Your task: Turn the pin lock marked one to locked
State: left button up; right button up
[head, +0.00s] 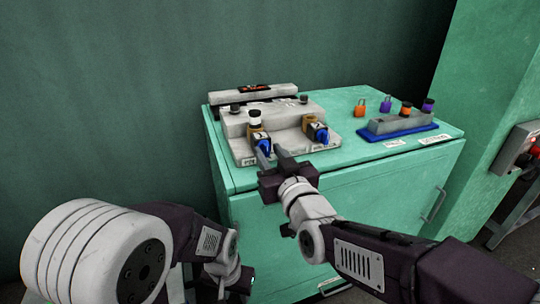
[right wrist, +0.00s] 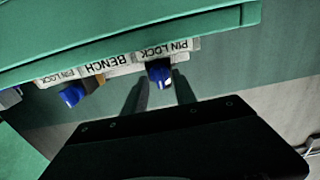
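Two pin locks with brass-and-dark bodies and blue knobs sit on the front of a grey fixture in the head view: a left one (head: 262,142) and a right one (head: 321,136). Their number marks are too small to read surely. My right gripper (head: 271,151) is open, just in front of the left lock. In the right wrist view, a blue knob (right wrist: 158,72) shows between its fingertips (right wrist: 159,80), under an upside-down PIN LOCK label; contact is not clear. The other blue knob (right wrist: 73,94) is apart. My left gripper (head: 235,280) is low, its fingers unclear.
The grey fixture (head: 236,125) stands on a green cabinet (head: 350,103). To the right, a grey block on a blue mat (head: 390,138) holds orange and purple knobs, with two padlocks (head: 361,108) behind. A grey box with a red button (head: 520,145) is at far right.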

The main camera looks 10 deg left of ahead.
grip_shut()
jog(key=m+b, duration=0.2)
jog(key=m, duration=0.1)
jog(key=m+b, duration=0.1)
jog(key=m, duration=0.1)
jog(key=shift+d+f+b, duration=0.1)
jog(key=shift+f+b, duration=0.15)
jog(key=shift+b, duration=0.05)
jog(key=m+b, duration=0.3)
jog(key=m, duration=0.2)
jog(key=m+b, duration=0.3)
jog(key=m, duration=0.1)
jog(key=shift+m+b, duration=0.9)
jog(key=shift+m, duration=1.2)
